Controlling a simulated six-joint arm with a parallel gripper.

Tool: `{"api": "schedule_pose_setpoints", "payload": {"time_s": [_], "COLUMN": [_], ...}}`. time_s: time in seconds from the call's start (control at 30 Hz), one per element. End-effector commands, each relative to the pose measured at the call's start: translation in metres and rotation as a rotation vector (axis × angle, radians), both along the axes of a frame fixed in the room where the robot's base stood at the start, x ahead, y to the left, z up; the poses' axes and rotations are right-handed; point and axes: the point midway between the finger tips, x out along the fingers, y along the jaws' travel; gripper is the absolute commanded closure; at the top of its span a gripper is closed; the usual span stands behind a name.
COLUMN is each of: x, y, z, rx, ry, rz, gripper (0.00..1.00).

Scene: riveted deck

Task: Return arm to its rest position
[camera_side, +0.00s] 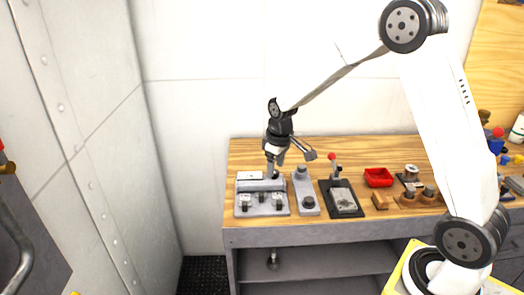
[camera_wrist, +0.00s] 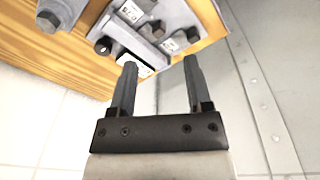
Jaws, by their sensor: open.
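My gripper (camera_side: 275,160) hangs at the left end of the wooden workbench (camera_side: 245,150), at the grey switch panel (camera_side: 262,208). In the wrist view my gripper (camera_wrist: 158,72) shows two grey fingers well apart with nothing between them. The grey switch panel (camera_wrist: 185,12) is beyond the fingertips there, with several dark-topped switches and white labels. I cannot tell from the side view whether a fingertip touches the panel. My arm reaches in from the right, stretched out over the bench.
Right of the panel stand a grey block with a dark knob (camera_side: 306,192), a red-knobbed lever unit (camera_side: 343,196), a red tray (camera_side: 378,177) and a small wooden block (camera_side: 380,201). A metal wall (camera_side: 85,130) rises to the left. The air above the bench is mostly clear.

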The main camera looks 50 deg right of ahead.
Motion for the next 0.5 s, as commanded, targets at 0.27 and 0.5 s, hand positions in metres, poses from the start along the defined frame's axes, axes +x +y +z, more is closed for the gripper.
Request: {"api": "schedule_pose_setpoints", "payload": {"time_s": [0.27,0.5], "x": [-0.06,-0.118], "y": [0.038,0.063], "z": [0.008,0.007], "rx": [0.012,0.029], "ry": [-0.048,-0.088], "rz": [-0.064,-0.121], "gripper": [0.36,0.36]}}
